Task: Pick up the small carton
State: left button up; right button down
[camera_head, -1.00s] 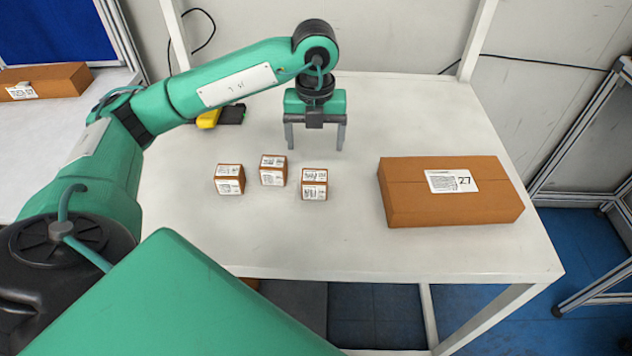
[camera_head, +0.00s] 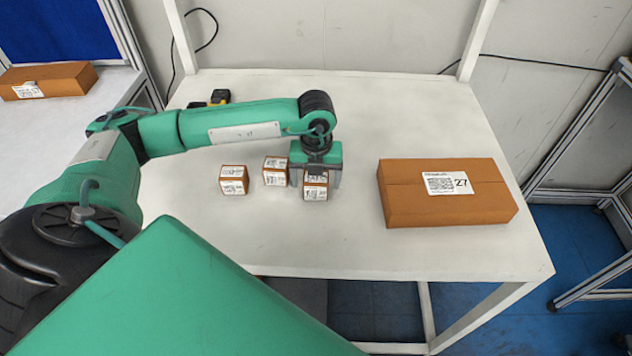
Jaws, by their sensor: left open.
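Three small brown cartons with white barcode labels stand in a loose row on the white table. The left carton (camera_head: 233,180) and the middle carton (camera_head: 275,171) are free. My left gripper (camera_head: 316,184) is open, pointing down, with its fingers on either side of the right carton (camera_head: 316,191). The gripper body hides the top rear of that carton. Whether the fingers touch it cannot be told. My right gripper is not in view.
A yellow and black scanner (camera_head: 219,98) lies behind my left arm. Another brown carton (camera_head: 75,80) lies on a side table at far left. The table's front is clear.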

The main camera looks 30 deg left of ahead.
pick_arm(q)
jog(key=c, duration=1.1)
jog(key=shift+c, duration=0.3)
jog(key=shift+r, duration=0.1)
jog(key=shift+r, duration=0.55)
notch_tip(320, 180, up, 19)
jog(key=b, duration=0.3)
